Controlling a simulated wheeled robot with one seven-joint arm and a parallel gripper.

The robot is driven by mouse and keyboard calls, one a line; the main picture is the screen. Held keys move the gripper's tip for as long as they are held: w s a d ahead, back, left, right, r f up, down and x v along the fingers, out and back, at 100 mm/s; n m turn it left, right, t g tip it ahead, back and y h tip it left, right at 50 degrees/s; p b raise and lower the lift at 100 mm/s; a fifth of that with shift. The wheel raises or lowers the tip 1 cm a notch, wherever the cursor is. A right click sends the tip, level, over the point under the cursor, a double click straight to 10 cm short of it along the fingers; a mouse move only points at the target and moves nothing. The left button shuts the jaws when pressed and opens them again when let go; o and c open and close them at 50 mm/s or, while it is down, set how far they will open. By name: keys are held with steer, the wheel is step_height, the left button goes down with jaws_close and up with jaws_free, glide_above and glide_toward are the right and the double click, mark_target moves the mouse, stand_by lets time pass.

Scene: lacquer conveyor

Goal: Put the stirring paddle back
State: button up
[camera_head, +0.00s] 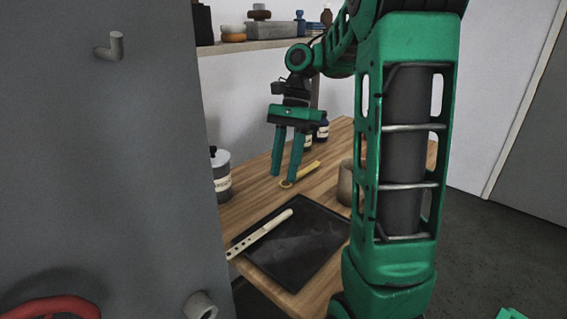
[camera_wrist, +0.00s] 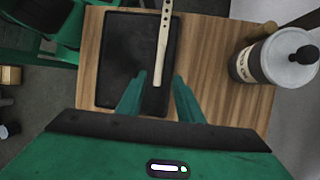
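The stirring paddle seems to be the cream flat stick with a row of holes (camera_head: 258,235). It lies on a dark tray (camera_head: 305,248) on the wooden table, its holed end reaching past the tray's left edge. In the wrist view the paddle (camera_wrist: 162,45) runs up from between the fingers, its plain end nearest me. My gripper (camera_head: 284,179) points down above the table, open and empty, apart from the paddle. In the wrist view its two green fingers (camera_wrist: 157,90) stand on either side of the paddle's line.
A lidded, labelled jar (camera_head: 222,182) stands at the table's left; the wrist view also shows it (camera_wrist: 285,62). A grey panel with a peg (camera_head: 115,47) fills the left. A shelf (camera_head: 250,46) holds several items.

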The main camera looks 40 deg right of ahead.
steer(key=n+t+h, duration=0.2)
steer(key=n+h, duration=0.2)
steer(key=n, duration=0.6)
glide_above(339, 253)
steer(key=s, duration=0.1)
step_height(339, 253, down, 8)
steer(key=shift+s+r, duration=0.1)
steer(key=shift+w+f, duration=0.35)
steer(key=shift+w, duration=0.35)
steer(key=shift+s, duration=0.1)
